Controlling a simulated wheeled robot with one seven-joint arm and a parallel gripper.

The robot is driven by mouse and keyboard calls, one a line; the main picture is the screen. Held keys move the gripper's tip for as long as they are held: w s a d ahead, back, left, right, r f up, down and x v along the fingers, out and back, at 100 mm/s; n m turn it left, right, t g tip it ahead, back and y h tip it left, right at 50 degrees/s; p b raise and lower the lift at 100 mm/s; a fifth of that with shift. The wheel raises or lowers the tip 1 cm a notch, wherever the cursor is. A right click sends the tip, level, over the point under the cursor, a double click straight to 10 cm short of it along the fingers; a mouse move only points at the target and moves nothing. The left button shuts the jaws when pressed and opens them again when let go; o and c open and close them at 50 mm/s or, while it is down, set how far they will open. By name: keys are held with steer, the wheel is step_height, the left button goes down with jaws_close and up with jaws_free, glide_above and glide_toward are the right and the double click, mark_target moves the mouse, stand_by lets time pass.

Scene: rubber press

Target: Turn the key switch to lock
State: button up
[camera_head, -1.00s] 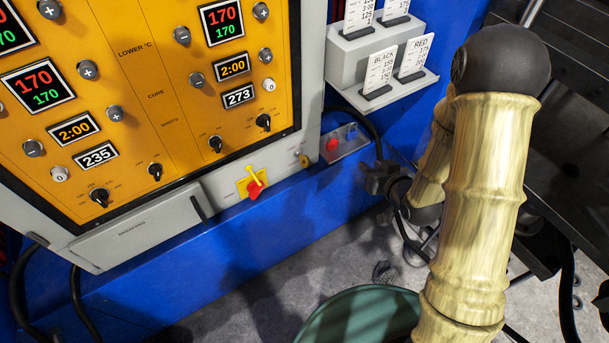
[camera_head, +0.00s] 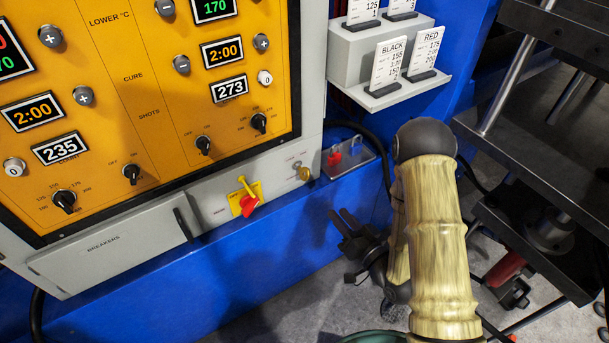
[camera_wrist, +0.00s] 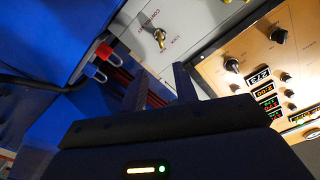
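The key switch (camera_head: 305,174) is a small brass-coloured key in the grey strip at the panel's lower right corner. In the wrist view the brass key (camera_wrist: 160,38) stands out from the grey plate, just beyond my fingertips. My gripper (camera_head: 345,220) is low and right of the key, in front of the blue machine body, and apart from the key. In the wrist view my gripper (camera_wrist: 160,72) has its two dark fingers spread with nothing between them.
A red-and-yellow rotary switch (camera_head: 248,203) sits left of the key. A grey bracket (camera_head: 352,168) with a red padlock (camera_head: 334,159) juts out to its right. A card holder (camera_head: 375,100) is above. Black press plates (camera_head: 555,215) stand at the right.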

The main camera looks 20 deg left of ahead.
mark_target(308, 179)
steer(key=shift+a, duration=0.1)
steer(key=b+x, duration=0.6)
steer(key=x, duration=1.1)
steer(key=shift+w, duration=0.15)
jaws_close()
